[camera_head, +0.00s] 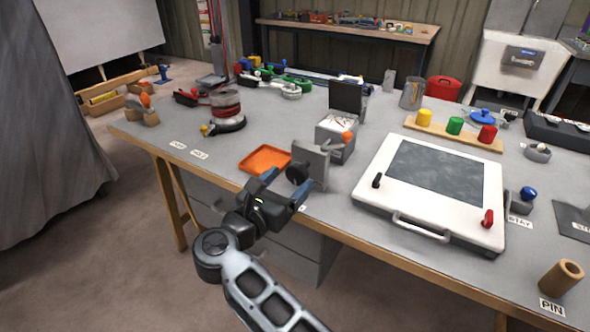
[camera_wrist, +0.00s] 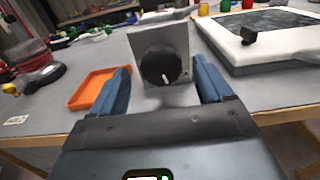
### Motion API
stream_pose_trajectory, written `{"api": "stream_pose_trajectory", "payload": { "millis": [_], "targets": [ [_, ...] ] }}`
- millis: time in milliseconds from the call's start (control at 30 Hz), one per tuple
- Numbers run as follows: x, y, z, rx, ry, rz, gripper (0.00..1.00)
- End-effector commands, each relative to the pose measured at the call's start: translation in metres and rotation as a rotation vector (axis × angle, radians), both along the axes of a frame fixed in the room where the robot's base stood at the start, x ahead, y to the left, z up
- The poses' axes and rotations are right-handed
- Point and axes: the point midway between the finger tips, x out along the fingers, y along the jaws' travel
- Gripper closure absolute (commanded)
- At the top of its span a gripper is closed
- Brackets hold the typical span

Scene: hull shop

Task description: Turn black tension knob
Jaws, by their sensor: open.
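The black tension knob (camera_wrist: 160,66) is a round, ridged dial with a white pointer mark towards its lower edge. It is on the front face of a grey upright block (camera_wrist: 178,36). In the head view the knob (camera_head: 298,173) faces my gripper, near the table's front edge. My gripper (camera_head: 285,188) is open, with its blue fingers on either side of the knob's line in the wrist view (camera_wrist: 164,88). The fingers show nearer the camera than the knob, with nothing held between them. I cannot tell the exact gap.
An orange tray (camera_head: 265,159) lies just left of the knob block. A white framed panel (camera_head: 375,215) with a black knob and a red handle stands to the right. The table's wooden front edge (camera_head: 225,180) runs below my gripper.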

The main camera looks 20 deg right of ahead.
Motion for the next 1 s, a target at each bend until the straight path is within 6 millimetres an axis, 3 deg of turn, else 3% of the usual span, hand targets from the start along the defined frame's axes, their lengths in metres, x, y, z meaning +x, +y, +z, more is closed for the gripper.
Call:
{"api": "stream_pose_trajectory", "payload": {
  "millis": [267, 633, 1000],
  "targets": [
    [0.020, -0.028, 0.001, 0.000, 0.000, -0.001, 0.21],
    [0.023, -0.033, 0.000, 0.000, 0.000, 0.001, 0.21],
    [0.023, -0.032, 0.000, -0.001, 0.000, 0.001, 0.57]
  ]
}}
